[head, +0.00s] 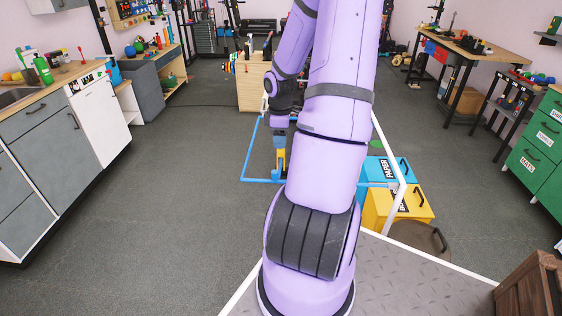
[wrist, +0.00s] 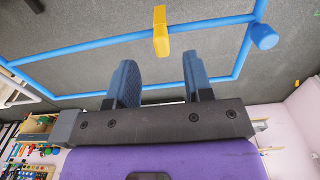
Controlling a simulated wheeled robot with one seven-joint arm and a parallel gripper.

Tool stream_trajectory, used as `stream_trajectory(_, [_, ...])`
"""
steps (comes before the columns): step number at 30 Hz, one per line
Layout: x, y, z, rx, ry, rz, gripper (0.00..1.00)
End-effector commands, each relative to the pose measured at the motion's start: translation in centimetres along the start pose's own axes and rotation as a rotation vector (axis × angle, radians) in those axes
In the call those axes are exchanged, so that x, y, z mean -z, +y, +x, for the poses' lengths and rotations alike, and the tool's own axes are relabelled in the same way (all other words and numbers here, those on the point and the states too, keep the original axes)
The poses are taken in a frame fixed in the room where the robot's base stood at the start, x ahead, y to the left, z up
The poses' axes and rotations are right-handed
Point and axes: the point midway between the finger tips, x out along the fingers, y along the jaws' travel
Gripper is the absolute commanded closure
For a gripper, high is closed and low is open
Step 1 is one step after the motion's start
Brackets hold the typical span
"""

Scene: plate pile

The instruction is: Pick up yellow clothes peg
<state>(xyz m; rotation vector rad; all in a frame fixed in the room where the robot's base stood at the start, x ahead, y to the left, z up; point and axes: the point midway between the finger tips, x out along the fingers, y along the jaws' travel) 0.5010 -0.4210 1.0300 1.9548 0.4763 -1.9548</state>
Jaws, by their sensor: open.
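The yellow clothes peg (wrist: 161,32) sits on a blue pipe (wrist: 105,42) in the wrist view, astride or clipped to it. My gripper (wrist: 159,72) is open, its two dark blue fingers apart with nothing between them. The peg lies beyond the fingertips, roughly centred between them and apart from both. In the head view my gripper (head: 279,142) hangs low over the blue pipe frame (head: 262,181), left of my arm. A small yellow patch shows there by the fingers; I cannot tell if it is the peg. My arm hides part of the frame.
A blue pipe end (wrist: 264,37) stands to the right of the peg. A blue box (head: 378,170) and a yellow box (head: 385,210) stand right of my arm. A wooden cabinet (head: 252,92) is behind the frame. The grey floor (head: 180,190) to the left is clear.

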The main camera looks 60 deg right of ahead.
Motion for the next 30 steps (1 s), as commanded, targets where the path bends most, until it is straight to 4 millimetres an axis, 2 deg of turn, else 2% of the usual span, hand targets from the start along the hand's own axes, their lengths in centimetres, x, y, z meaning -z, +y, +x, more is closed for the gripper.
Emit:
stream_trajectory(9, [-0.2, -0.2, 4.1, 0.001, 0.0, -0.001, 0.53])
stream_trajectory(19, [-0.2, -0.2, 4.8, -0.001, 0.0, 0.0, 0.53])
stream_trajectory(20, [-0.2, -0.2, 4.8, -0.001, 0.0, 0.0, 0.58])
stream_trajectory(25, [-0.2, -0.2, 4.8, -0.001, 0.0, 0.0, 0.97])
stream_trajectory(26, [-0.2, -0.2, 4.8, -0.001, 0.0, 0.0, 1.0])
stream_trajectory(30, [-0.2, -0.2, 4.7, -0.001, 0.0, 0.0, 1.0])
